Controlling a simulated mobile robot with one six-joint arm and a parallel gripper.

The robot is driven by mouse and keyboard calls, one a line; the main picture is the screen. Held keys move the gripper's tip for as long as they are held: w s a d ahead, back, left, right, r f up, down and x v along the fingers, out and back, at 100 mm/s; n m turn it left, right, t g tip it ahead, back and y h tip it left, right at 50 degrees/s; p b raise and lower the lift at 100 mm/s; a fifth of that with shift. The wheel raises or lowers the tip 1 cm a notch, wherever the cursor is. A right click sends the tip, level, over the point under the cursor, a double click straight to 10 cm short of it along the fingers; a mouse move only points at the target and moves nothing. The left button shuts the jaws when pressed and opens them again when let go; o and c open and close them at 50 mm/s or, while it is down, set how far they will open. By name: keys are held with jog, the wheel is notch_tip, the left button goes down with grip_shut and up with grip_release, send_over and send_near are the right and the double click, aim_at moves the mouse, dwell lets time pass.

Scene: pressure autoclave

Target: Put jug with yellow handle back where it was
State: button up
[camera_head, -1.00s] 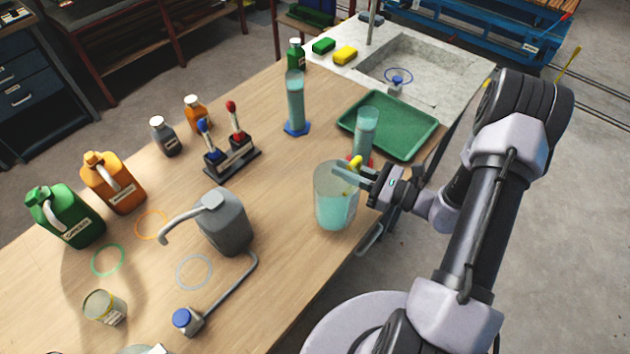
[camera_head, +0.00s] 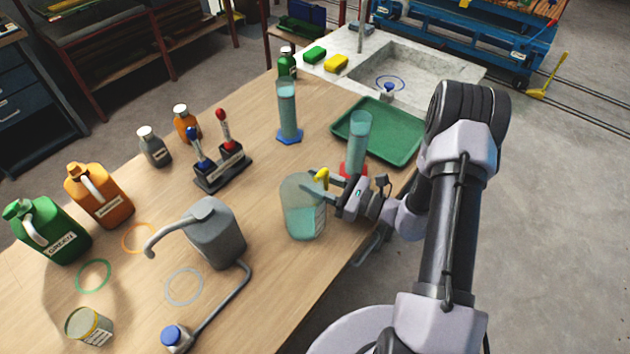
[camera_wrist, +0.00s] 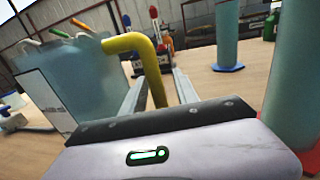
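The clear jug with the yellow handle (camera_head: 303,215) holds bluish liquid. It stands or hangs upright over the table's right edge area; I cannot tell whether its base touches. My gripper (camera_head: 325,189) comes from the right at its handle (camera_head: 321,177). In the wrist view the jug (camera_wrist: 75,80) is at left, and the yellow handle (camera_wrist: 150,58) passes between the fingers of my gripper (camera_wrist: 159,76). Some gap shows beside the handle, but jug and gripper have moved together, so I take the fingers as shut on it.
A measuring cylinder with a red base (camera_head: 357,148) stands close behind my gripper, by the green tray (camera_head: 395,135). A blue-based cylinder (camera_head: 288,112) is farther back. A grey can (camera_head: 215,232) with a long spout stands left of the jug.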

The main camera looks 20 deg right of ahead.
jog(key=shift+d+r, duration=0.1)
jog(key=shift+r, duration=0.15)
jog(key=p+v, duration=0.2)
jog(key=v, duration=1)
jog(key=shift+f, duration=0.1)
